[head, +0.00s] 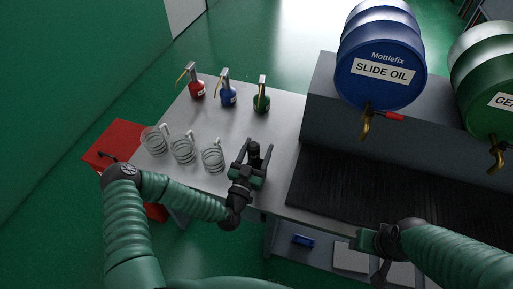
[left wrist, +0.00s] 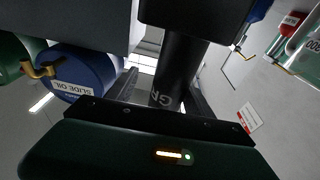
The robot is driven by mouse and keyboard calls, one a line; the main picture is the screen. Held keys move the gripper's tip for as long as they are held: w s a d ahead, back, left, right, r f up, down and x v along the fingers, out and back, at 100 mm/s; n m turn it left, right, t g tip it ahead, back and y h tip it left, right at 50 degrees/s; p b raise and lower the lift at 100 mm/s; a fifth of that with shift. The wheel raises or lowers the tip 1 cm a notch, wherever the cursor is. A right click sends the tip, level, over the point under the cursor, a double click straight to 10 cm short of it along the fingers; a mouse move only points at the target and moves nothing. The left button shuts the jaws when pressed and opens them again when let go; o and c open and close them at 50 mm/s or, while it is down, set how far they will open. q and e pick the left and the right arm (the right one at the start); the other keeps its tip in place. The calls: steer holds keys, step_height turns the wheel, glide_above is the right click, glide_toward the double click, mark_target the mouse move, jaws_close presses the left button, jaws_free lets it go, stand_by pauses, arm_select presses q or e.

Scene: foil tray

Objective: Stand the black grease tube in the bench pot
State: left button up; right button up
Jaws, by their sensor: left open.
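A black tube (head: 255,149) stands out between the fingers of my left gripper (head: 254,156) over the front right of the grey bench. The fingers are apart, one on each side of it. In the left wrist view a black cylinder with pale letters (left wrist: 180,65) shows between the fingers, below a wide black block (left wrist: 195,14). I cannot tell whether that block is part of the tube. Whether a finger touches the tube is unclear. I cannot make out a bench pot for certain. My right gripper (head: 376,245) is low at the right, its fingers unclear.
Several wire coils (head: 183,149) stand on the bench left of my left gripper. Red (head: 197,89), blue (head: 228,97) and green (head: 261,102) oil cans stand at the back. A blue drum (head: 380,75) and a green drum (head: 487,95) sit on a dark stand at right.

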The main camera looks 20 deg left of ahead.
arm_select(q)
steer(key=shift+d, duration=0.1)
steer(key=b+v, duration=0.3)
steer(key=v, duration=1.3)
steer(key=shift+s, duration=0.35)
